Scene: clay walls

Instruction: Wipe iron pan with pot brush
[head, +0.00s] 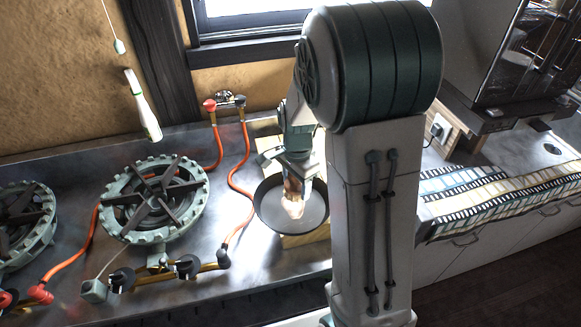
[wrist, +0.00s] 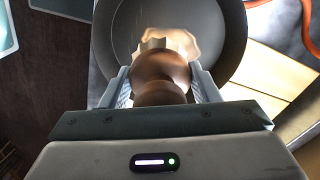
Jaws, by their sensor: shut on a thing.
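The iron pan (head: 313,215) is a dark round pan on the counter, just left of my arm's column in the head view. It also fills the upper middle of the wrist view (wrist: 225,30). My gripper (head: 289,172) is above the pan, pointing down. In the wrist view my gripper (wrist: 162,85) is shut on the brown wooden handle of the pot brush (wrist: 160,75). The brush's pale bristle end is at or just above the pan floor; contact is unclear. A pale patch (wrist: 188,42) lies on the pan floor around the bristles.
A wooden board (head: 305,239) lies under the pan. A gas burner (head: 153,198) with orange hoses (head: 241,180) stands to the left, with another burner (head: 22,222) at the far left. A patterned cloth (head: 500,195) lies on the right counter.

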